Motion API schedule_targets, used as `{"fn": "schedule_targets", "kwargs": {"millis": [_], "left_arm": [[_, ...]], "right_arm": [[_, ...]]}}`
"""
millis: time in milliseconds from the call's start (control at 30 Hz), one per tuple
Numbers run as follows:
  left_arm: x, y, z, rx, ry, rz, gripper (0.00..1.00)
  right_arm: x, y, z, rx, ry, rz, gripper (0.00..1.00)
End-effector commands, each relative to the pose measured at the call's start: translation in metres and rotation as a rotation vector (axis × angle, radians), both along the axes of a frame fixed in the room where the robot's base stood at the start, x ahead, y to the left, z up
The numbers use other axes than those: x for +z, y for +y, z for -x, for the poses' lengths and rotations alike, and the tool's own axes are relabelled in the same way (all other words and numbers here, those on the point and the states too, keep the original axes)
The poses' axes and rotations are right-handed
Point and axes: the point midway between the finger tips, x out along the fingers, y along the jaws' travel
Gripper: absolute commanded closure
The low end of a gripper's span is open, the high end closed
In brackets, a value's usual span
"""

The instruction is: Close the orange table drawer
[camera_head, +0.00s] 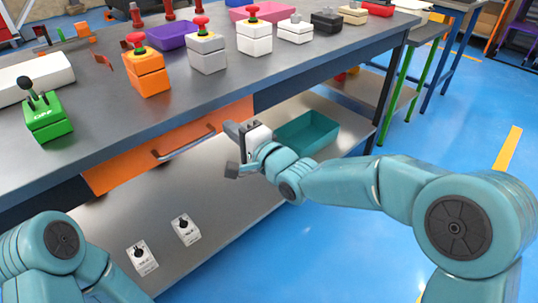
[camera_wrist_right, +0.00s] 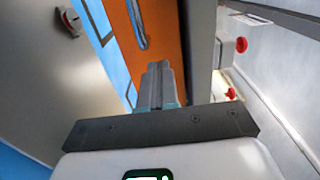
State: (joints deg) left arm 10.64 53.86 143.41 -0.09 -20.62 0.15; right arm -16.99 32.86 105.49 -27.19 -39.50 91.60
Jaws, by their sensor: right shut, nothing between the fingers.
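The orange drawer (camera_head: 130,163) is under the front edge of the grey worktable (camera_head: 215,97), with a grey bar handle (camera_head: 183,143) across its front. How far it stands out is hard to tell. My right gripper (camera_head: 231,130) is at the right end of the drawer front, shut and empty, its fingers pointing toward the drawer. In the right wrist view the shut fingers (camera_wrist_right: 158,75) point at the orange drawer front (camera_wrist_right: 166,32), with the handle (camera_wrist_right: 138,22) to their left. Whether they touch it is unclear. My left arm shows at lower left; its gripper is out of view.
Button boxes, including an orange one (camera_head: 148,75) and a green switch box (camera_head: 46,117), stand on the tabletop. A teal bin (camera_head: 308,133) and two white switch boxes (camera_head: 141,257) are on the lower shelf (camera_head: 215,205). Blue floor is clear at right.

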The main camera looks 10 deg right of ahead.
Motion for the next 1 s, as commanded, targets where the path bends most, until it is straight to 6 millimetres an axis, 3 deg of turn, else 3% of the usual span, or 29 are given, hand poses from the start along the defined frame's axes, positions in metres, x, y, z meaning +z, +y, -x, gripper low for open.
{"fn": "schedule_targets", "kwargs": {"millis": [500,833,933,1000], "left_arm": [[0.012,-0.002,0.003,-0.009,0.005,0.002,0.64],[0.013,-0.003,0.003,-0.011,0.005,0.002,0.64],[0.013,-0.003,0.003,-0.012,0.006,0.002,0.64],[0.013,-0.003,0.003,-0.012,0.006,0.002,0.64]], "right_arm": [[0.000,-0.046,0.065,-0.002,0.002,0.002,1.00],[-0.002,-0.059,0.079,-0.005,0.004,0.002,1.00],[-0.025,-0.071,0.073,-0.029,0.048,0.007,1.00],[-0.063,-0.081,0.069,-0.050,0.124,0.016,1.00]]}}
